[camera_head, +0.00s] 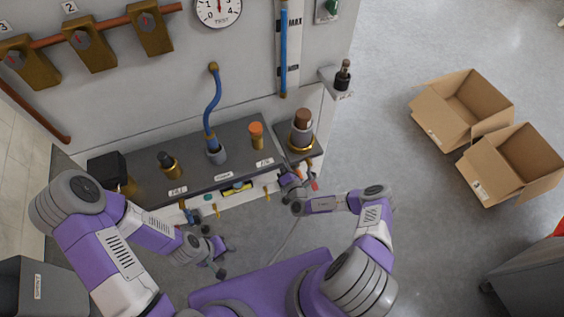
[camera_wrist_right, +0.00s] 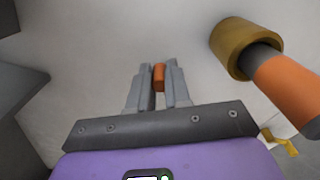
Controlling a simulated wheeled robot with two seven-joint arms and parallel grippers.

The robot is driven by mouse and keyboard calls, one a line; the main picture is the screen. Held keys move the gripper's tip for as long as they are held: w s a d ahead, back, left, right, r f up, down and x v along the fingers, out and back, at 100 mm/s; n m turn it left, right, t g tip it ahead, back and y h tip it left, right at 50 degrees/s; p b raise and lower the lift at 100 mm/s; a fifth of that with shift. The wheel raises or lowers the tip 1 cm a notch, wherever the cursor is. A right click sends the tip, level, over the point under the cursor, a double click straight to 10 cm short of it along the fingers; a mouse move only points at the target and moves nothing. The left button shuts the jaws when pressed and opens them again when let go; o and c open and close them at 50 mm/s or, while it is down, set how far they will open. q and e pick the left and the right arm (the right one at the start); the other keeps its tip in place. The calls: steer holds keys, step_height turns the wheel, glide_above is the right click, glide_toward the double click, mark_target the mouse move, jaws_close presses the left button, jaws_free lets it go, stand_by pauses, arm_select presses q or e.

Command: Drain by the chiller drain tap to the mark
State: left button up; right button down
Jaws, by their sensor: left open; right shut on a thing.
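My right gripper (camera_head: 305,184) is low at the bench's front right corner, shut on a small orange-red handle (camera_head: 314,185). The handle (camera_wrist_right: 159,77) also shows between the fingertips in the right wrist view; I take it for the drain tap's lever, but its body is hidden. The sight tube (camera_head: 284,50) on the wall shows blue over much of its length, beside a white scale with a MAX mark (camera_head: 295,22). My left gripper (camera_head: 221,257) is open and empty, low in front of the bench.
Brass valves (camera_head: 90,48) line the wall. Cardboard boxes (camera_head: 460,110) stand right; the floor between is clear.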

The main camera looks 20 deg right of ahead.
steer(key=shift+a, duration=0.2)
steer(key=c, duration=1.1)
jaws_free()
steer(key=shift+d, duration=0.1)
steer(key=shift+s, duration=0.1)
steer(key=s+p, duration=0.2)
steer(key=s, duration=0.5)
steer(key=shift+s+d, duration=0.1)
steer(key=shift+s, duration=0.15)
